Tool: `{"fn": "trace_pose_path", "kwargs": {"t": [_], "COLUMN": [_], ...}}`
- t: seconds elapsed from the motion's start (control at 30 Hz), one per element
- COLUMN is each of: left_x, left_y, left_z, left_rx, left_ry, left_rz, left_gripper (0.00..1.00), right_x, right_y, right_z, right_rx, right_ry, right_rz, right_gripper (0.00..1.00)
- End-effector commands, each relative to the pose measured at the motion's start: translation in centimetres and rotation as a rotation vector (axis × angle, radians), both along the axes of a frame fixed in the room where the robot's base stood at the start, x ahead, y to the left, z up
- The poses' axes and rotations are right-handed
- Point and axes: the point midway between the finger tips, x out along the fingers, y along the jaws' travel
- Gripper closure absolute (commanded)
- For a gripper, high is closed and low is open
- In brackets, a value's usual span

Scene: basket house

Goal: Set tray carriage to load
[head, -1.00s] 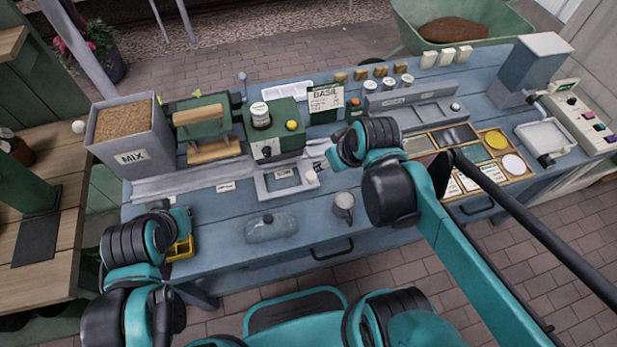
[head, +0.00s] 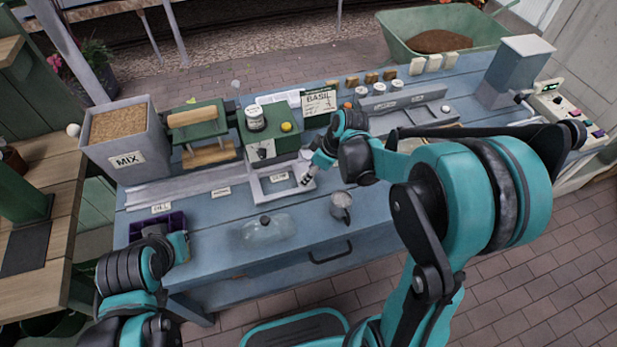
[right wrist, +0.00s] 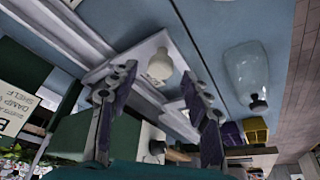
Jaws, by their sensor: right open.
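The tray carriage (head: 262,190) is a pale open frame on the long rail (head: 180,187) at the front of the bench. A white round knob stands on its right side; the knob (right wrist: 160,65) shows in the right wrist view. My right gripper (head: 308,179) is at the carriage's right side. In the right wrist view its fingers (right wrist: 160,101) are spread open, with the knob beyond and between them, not clasped. My left gripper (head: 181,243) is at the bench's left front, beside a dark purple tray (head: 170,222); its fingers are hidden.
The grey MIX bin (head: 125,150) and roller unit (head: 200,137) stand at left. Small labels lie along the rail.

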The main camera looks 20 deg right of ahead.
Motion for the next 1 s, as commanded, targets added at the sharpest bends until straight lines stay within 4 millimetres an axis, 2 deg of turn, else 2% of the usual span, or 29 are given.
{"fn": "trace_pose_path", "kwargs": {"t": [0.03, 0.13, 0.47, 0.6, 0.63, 0.67, 0.87, 1.0], "left_x": [0.0, 0.0, 0.0, 0.0, 0.0, 0.0, 0.0, 0.0], "left_y": [0.0, 0.0, 0.0, 0.0, 0.0, 0.0, 0.0, 0.0], "left_z": [-0.5, -0.8, -0.8, -0.8, -0.8, -0.8, -0.8, -0.8], "left_rx": [0.0, 0.0, 0.0, 0.0, 0.0, 0.0, 0.0, 0.0], "left_ry": [0.0, 0.0, 0.0, 0.0, 0.0, 0.0, 0.0, 0.0], "left_rz": [0.0, 0.0, 0.0, 0.0, 0.0, 0.0, 0.0, 0.0], "left_gripper": [1.0, 1.0, 1.0, 1.0, 1.0, 1.0, 1.0, 1.0], "right_x": [0.2, 0.4, 0.5, 0.5, 0.5, 0.5, 0.5, 0.6], "right_y": [0.2, 0.5, 0.6, 0.6, 0.6, 0.6, 0.4, -0.5], "right_z": [-0.9, -1.5, -1.8, -1.8, -1.8, -1.8, -1.8, -1.8], "right_rx": [0.0, 0.0, 0.0, 0.0, 0.0, 0.0, 0.0, 0.0], "right_ry": [0.0, 0.0, 0.0, 0.0, 0.0, 0.0, 0.0, -0.001], "right_rz": [0.001, 0.0, -0.001, -0.001, -0.001, -0.001, -0.002, -0.004], "right_gripper": [0.52, 0.52, 0.52, 0.89, 0.97, 1.0, 1.0, 1.0]}}
